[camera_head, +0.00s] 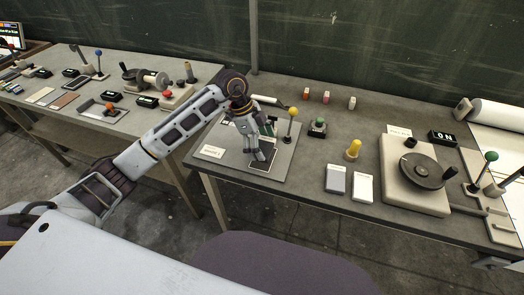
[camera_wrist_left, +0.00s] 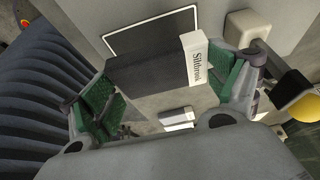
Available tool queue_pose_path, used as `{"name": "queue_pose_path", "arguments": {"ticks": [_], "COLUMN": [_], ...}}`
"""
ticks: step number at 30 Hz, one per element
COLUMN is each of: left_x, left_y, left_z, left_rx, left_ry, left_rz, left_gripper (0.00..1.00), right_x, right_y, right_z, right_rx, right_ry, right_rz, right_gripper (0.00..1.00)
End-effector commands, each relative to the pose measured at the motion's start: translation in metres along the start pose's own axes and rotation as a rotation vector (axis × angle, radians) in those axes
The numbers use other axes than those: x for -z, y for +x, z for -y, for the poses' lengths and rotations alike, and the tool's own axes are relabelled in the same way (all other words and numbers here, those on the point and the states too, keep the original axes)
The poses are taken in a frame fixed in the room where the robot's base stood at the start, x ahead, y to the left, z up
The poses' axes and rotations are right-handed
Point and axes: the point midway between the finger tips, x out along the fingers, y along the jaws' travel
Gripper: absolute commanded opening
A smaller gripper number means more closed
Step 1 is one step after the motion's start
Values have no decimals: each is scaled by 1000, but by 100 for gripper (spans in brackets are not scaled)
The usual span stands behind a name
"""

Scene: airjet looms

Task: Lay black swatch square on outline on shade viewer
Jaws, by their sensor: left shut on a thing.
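The black swatch (camera_wrist_left: 148,68) is a flat dark piece with a white lettered label strip (camera_wrist_left: 195,58) at one end. My left gripper (camera_wrist_left: 165,88) is shut on it, with green pads at both ends. In the head view my left gripper (camera_head: 259,154) points down over the shade viewer (camera_head: 228,160), a grey plate on the table. The white outline (camera_wrist_left: 128,37) on the plate shows beyond the swatch, which covers its near part. In the head view the gripper partly hides the outline (camera_head: 270,168). Whether the swatch touches the plate cannot be told. My right gripper is not in view.
A yellow-ball lever (camera_head: 292,113) stands close to the right of my left gripper.

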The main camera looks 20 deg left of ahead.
Motion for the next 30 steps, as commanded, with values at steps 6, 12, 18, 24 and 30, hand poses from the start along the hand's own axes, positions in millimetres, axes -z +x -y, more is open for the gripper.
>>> {"name": "queue_pose_path", "arguments": {"ticks": [6, 12, 18, 24, 30], "left_x": [-8, -13, -13, -14, -14], "left_y": [21, 31, 31, 34, 34], "left_z": [-1, 0, 0, 0, 0], "left_rx": [-3, -1, 0, -1, -1], "left_ry": [-1, 1, 1, 0, 0], "left_rz": [-1, 0, 0, 0, 0], "left_gripper": [64, 64, 64, 64, 100], "right_x": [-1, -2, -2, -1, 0], "right_y": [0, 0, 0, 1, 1], "right_z": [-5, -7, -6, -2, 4], "right_rx": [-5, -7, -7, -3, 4], "right_ry": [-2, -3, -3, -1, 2], "right_rz": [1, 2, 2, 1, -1], "right_gripper": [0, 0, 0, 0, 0]}}
